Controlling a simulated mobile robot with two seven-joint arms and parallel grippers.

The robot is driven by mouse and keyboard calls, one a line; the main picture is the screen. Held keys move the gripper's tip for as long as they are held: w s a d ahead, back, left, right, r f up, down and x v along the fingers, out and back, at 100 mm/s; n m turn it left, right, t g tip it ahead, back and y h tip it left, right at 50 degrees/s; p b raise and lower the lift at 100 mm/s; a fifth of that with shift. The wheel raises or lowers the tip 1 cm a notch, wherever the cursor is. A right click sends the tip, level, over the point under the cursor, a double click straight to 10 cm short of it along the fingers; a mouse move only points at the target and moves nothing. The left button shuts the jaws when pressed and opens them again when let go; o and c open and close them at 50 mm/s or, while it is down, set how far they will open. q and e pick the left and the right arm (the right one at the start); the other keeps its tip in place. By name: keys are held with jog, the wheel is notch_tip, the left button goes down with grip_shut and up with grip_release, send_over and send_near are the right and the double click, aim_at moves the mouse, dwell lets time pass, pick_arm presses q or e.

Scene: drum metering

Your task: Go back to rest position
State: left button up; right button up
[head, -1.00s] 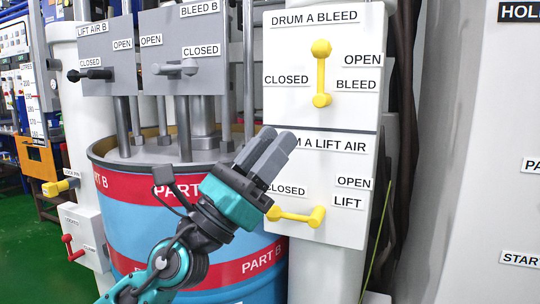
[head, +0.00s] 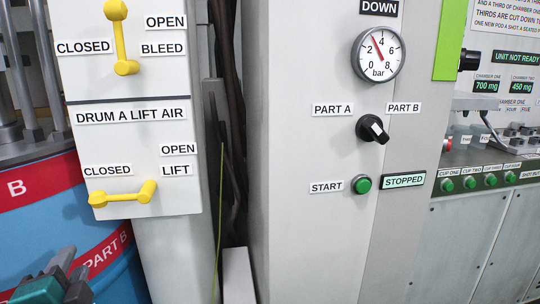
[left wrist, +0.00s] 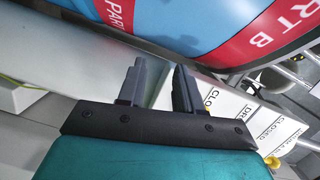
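My left gripper (head: 68,263) shows at the bottom left edge of the head view, in front of the blue and red drum (head: 50,228). In the left wrist view the two dark fingers (left wrist: 160,74) stand apart with an empty gap between them. The gripper is clear of the yellow drum A lift air lever (head: 122,196), which lies across with its grip at the CLOSED side. My right gripper is in neither view.
A grey cabinet (head: 300,240) carries a pressure gauge (head: 379,54), a black PART A/PART B selector (head: 372,128) and a green start button (head: 361,184) beside a STOPPED sign. A machine with green cup buttons (head: 469,183) stands at the right. Cables run in the gap left of the cabinet.

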pick_arm(q)
jog(key=s+d+f+n+g+h, duration=0.4)
jog(key=s+d+f+g, duration=0.3)
jog(key=f, duration=0.4)
jog(key=s+d+f+n+g+h, duration=0.3)
jog(key=s+d+f+n+g, duration=0.3)
jog(key=s+f, duration=0.45)
jog(key=w+d+f+m+t+h, duration=0.2)
jog(key=w+d+f+t+h, duration=0.15)
jog(key=w+d+t, duration=0.55)
jog(key=a+r+p, duration=0.3)
jog(key=r+p, duration=0.3)
jog(key=p, duration=0.3)
jog(key=s+a+r+g+y+p, duration=0.1)
jog(key=a+r+p, duration=0.2)
jog(key=r+p, duration=0.3)
jog(key=p, duration=0.3)
jog(key=shift+r, duration=0.35)
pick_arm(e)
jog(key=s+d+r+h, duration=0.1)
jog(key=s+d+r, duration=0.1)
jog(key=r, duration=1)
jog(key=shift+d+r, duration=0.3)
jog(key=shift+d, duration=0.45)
pick_arm(q)
jog(key=shift+f+y, duration=0.1)
jog(key=shift+y, duration=0.15)
